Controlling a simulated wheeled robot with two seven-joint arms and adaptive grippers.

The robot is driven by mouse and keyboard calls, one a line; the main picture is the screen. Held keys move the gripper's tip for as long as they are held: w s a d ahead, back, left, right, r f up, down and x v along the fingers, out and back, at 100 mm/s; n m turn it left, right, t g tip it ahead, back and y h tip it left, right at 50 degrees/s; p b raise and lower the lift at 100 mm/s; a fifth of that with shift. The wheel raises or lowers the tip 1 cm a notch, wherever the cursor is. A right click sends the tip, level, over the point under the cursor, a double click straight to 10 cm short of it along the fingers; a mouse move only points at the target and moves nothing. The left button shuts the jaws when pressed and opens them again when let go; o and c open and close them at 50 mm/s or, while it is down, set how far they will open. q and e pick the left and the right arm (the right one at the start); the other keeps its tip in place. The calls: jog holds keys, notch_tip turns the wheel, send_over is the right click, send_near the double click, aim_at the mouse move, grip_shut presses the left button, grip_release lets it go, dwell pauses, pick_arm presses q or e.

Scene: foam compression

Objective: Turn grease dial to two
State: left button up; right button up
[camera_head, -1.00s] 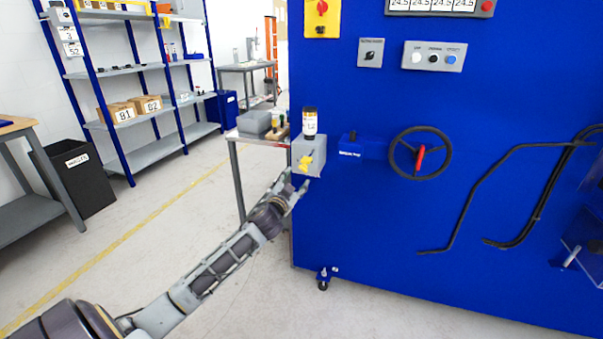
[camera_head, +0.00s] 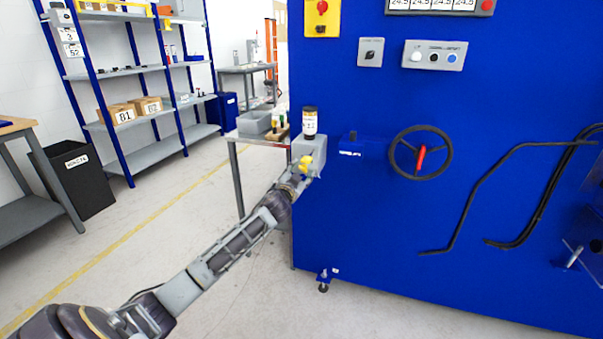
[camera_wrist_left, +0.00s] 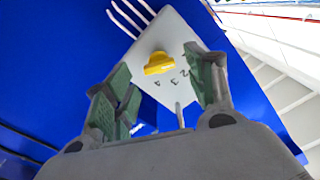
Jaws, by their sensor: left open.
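The grease dial is a yellow knob (camera_head: 305,162) on a small grey box (camera_head: 318,150) mounted at the left edge of the blue machine. In the left wrist view the yellow knob (camera_wrist_left: 160,64) sits on the grey face, with small dark digits beside it that I cannot read surely. My left gripper (camera_head: 300,176) is just in front of and below the knob and partly hides the box. In the left wrist view my left gripper (camera_wrist_left: 165,95) is open, its green-padded fingers on either side of the knob with a gap, apart from it. My right gripper is not seen.
A labelled jar (camera_head: 310,123) stands on top of the grey box. A small table with a grey bin (camera_head: 254,122) stands behind at the left.

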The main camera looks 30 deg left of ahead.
pick_arm(q)
jog(key=shift+w+a, duration=0.15)
jog(key=shift+w, duration=0.5)
jog(key=shift+c, duration=0.2)
jog(key=c, duration=1)
